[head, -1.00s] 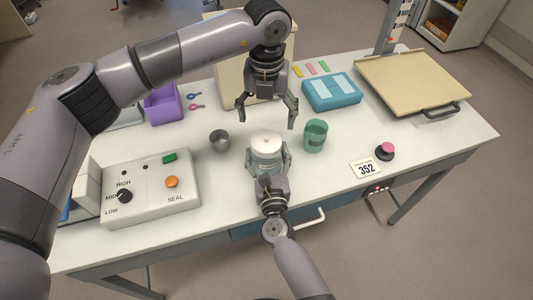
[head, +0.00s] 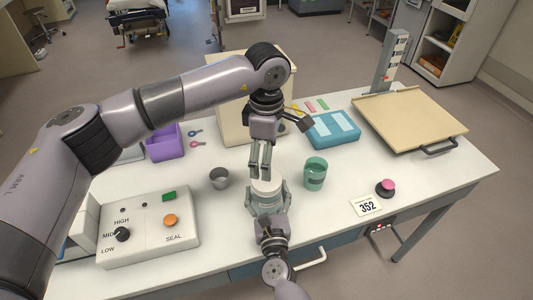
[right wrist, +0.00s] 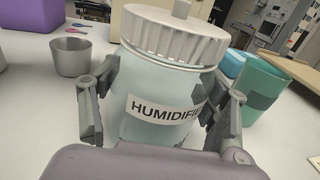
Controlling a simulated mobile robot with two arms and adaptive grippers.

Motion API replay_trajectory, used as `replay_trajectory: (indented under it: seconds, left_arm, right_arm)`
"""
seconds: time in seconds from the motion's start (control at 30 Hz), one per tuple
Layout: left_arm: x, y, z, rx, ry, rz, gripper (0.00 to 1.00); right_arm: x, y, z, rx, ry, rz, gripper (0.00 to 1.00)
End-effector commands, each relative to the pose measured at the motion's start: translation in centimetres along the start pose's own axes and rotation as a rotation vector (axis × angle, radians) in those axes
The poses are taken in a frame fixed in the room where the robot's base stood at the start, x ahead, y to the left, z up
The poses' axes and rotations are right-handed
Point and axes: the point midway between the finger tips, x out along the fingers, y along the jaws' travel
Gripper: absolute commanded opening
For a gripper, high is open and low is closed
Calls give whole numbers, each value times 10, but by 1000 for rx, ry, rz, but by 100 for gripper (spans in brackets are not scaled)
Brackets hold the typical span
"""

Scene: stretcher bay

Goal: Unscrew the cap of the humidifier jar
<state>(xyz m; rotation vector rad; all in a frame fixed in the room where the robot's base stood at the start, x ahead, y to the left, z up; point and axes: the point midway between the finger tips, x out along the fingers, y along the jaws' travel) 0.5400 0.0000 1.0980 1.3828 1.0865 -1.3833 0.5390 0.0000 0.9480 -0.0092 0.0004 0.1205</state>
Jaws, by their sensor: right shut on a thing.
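The humidifier jar (right wrist: 160,100) is clear with a white ribbed cap (right wrist: 172,38) that has a small knob on top. It stands upright on the table, and the cap is on it. My right gripper (head: 268,198) is shut around the jar's body from the front, a finger on each side in the right wrist view. My left gripper (head: 260,170) points down over the cap (head: 266,185) in the head view. Its fingers look close together from this angle, so their opening is unclear. No left finger shows on the cap in the right wrist view.
A grey metal cup (head: 219,178) stands left of the jar and a green cup (head: 315,174) right of it. A control box (head: 150,228) is at the left front. A pink-topped button (head: 386,187) and a 352 card (head: 367,206) are to the right.

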Motion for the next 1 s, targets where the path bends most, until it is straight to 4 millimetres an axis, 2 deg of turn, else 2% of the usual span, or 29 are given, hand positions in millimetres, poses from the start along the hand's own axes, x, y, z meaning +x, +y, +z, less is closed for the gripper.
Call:
replay_trajectory:
  seconds: [0.7,0.83,1.0]
  left_arm:
    - [0,0,0,1427,0,0,81]
    - [0,0,0,1619,0,0,81]
    - [0,0,0,1765,0,0,81]
  right_arm:
    - [0,0,0,0,0,0,0]
    - [0,0,0,-1,0,0,0]
    - [0,0,0,-1,0,0,0]
